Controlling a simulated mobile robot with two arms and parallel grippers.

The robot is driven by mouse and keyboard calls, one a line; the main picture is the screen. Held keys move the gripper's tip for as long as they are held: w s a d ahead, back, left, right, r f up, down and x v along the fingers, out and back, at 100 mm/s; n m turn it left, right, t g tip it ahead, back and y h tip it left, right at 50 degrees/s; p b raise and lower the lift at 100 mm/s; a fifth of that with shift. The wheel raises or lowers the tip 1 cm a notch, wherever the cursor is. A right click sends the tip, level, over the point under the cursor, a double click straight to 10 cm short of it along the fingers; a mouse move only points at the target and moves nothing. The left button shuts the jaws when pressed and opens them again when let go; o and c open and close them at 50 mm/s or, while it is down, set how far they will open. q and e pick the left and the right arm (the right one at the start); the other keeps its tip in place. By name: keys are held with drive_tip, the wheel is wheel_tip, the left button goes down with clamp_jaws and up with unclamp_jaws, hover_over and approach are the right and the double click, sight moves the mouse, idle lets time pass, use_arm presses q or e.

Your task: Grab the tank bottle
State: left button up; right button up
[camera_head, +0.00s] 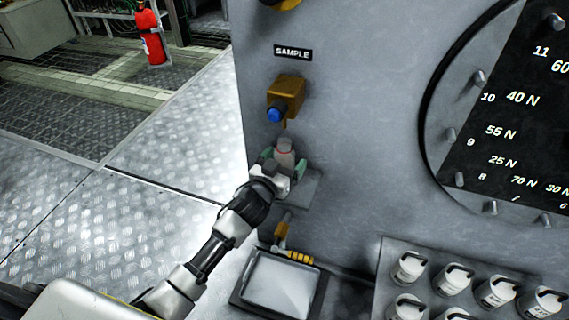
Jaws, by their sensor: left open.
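The bottle (284,150), small and greyish with a reddish top, stands upright on a small grey ledge (306,188) on the panel. It is below the brass sample tap with a blue tip (285,100) and the SAMPLE label (293,53). My left gripper (283,164) is at the bottle, its green-tipped fingers open on either side of it. The gripper hides the lower part of the bottle. I cannot tell whether the fingers touch it. My right gripper is not in view.
Below the ledge are a brass valve with a yellow handle (283,236) and a square tray (279,284). Several white weights (407,268) stand in a rack at lower right. A dial board (515,130) fills the right. A red extinguisher (151,35) stands far back left. The metal floor at left is clear.

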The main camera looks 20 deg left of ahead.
use_arm(q)
drive_tip(key=c, duration=1.1)
drive_tip(key=shift+r, duration=0.1)
